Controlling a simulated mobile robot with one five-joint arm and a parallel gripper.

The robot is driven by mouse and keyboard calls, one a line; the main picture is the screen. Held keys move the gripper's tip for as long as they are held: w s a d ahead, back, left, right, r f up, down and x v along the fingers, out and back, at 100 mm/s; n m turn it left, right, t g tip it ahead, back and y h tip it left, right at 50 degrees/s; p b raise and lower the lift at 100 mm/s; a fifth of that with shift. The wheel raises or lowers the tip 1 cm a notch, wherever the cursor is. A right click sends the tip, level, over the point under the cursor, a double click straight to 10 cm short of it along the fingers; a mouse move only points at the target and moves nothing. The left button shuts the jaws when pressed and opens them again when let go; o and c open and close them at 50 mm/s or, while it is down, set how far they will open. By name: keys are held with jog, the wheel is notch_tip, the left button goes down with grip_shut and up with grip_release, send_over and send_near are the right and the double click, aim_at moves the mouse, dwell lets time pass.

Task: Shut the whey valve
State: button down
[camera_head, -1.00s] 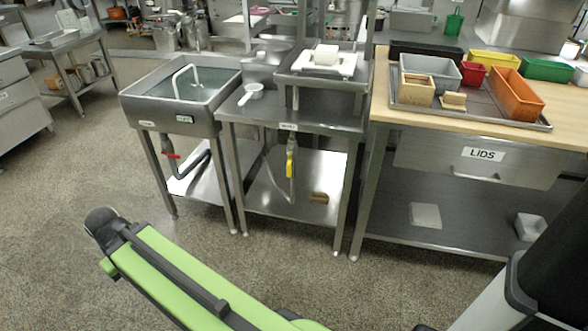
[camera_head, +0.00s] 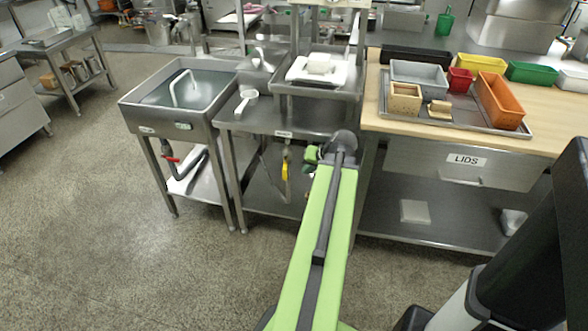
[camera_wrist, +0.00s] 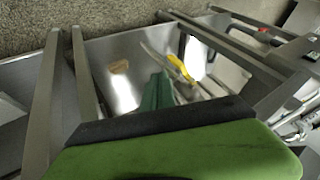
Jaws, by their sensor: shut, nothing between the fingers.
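A valve with a yellow lever (camera_head: 285,165) is on a pipe under the middle steel table, below a small label too blurred to read. The lever hangs roughly downward along the pipe. It also shows in the wrist view (camera_wrist: 180,67), slanted beside the pipe. My gripper (camera_wrist: 157,90) shows there as dark green fingers, shut and empty. They appear close to the yellow lever, with no clear contact. In the head view my raised green arm stands just right of the lever and hides most of the gripper.
A red-handled valve (camera_head: 171,158) is under the sink (camera_head: 180,97) to the left. Steel legs and a lower shelf (camera_head: 262,195) frame the space around the yellow lever. The bench with bins and the LIDS drawer (camera_head: 464,165) is right.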

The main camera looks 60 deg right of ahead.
aim_at(285, 174)
jog(key=shift+s+d+r, duration=0.25)
jog(key=shift+s+d, duration=0.4)
jog(key=shift+s, duration=0.3)
jog(key=w+f+b, duration=0.8)
jog(key=w, duration=0.1)
jog(key=shift+w+d+f, duration=0.15)
jog(key=shift+w+d, duration=0.05)
jog(key=shift+d, duration=0.25)
